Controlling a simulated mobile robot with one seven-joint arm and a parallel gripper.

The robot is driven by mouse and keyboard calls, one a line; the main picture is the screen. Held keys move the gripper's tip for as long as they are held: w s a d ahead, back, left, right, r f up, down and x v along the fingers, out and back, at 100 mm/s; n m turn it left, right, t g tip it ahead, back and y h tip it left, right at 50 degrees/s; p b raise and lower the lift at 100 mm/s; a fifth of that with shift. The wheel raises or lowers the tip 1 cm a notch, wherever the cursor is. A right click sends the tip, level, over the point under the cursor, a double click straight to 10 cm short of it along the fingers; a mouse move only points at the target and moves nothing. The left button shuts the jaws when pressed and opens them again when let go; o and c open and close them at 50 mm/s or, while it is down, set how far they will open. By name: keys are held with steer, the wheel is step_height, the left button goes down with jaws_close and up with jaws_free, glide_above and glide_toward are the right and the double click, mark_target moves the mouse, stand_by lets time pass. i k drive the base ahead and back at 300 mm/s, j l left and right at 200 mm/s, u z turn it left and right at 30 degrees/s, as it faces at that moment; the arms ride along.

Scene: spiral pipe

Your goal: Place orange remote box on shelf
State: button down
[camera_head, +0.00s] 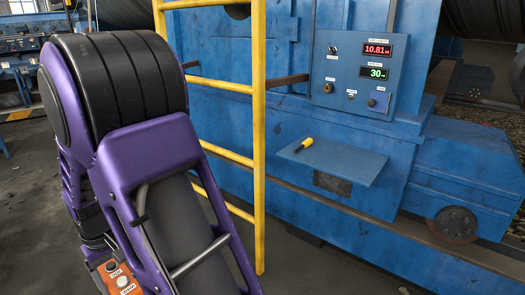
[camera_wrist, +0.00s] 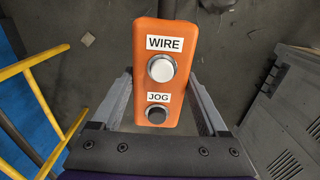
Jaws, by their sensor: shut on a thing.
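The orange remote box (camera_wrist: 162,110) has a white button labelled WIRE and a dark button labelled JOG. In the wrist view it sits between the two fingers of my gripper (camera_wrist: 160,92), which is shut on it. In the head view the orange remote box (camera_head: 121,279) shows at the lower left edge, partly cut off and partly behind my purple arm. The blue shelf (camera_head: 345,165) juts from the blue machine, right of centre. A screwdriver with a yellow and black handle (camera_head: 303,145) lies on its left part. The box is well left of and below the shelf.
A yellow ladder (camera_head: 259,130) stands between my arm and the shelf; its rails also show in the wrist view (camera_wrist: 40,90). A control panel (camera_head: 358,72) with lit displays is above the shelf. The shelf's middle and right are clear. A grey cabinet (camera_wrist: 285,120) is at right in the wrist view.

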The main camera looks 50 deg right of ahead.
mark_target(348, 160)
steer(key=k+l+z, duration=0.1)
steer(key=l, duration=0.2)
steer(key=k+l+z, duration=0.15)
steer(key=l, duration=0.2)
steer(key=k+l+z, duration=0.1)
steer(key=l, duration=0.2)
steer(key=k+l+z, duration=0.1)
steer(key=l, duration=0.25)
steer(key=k+l, duration=0.1)
steer(key=l, duration=0.3)
steer(key=k+l, duration=0.15)
steer(key=l, duration=0.25)
steer(key=k+l, duration=0.1)
steer(key=l, duration=0.3)
steer(key=k+l+z, duration=0.1)
steer(key=l, duration=0.35)
steer(key=k+l, duration=0.1)
steer(key=l, duration=0.3)
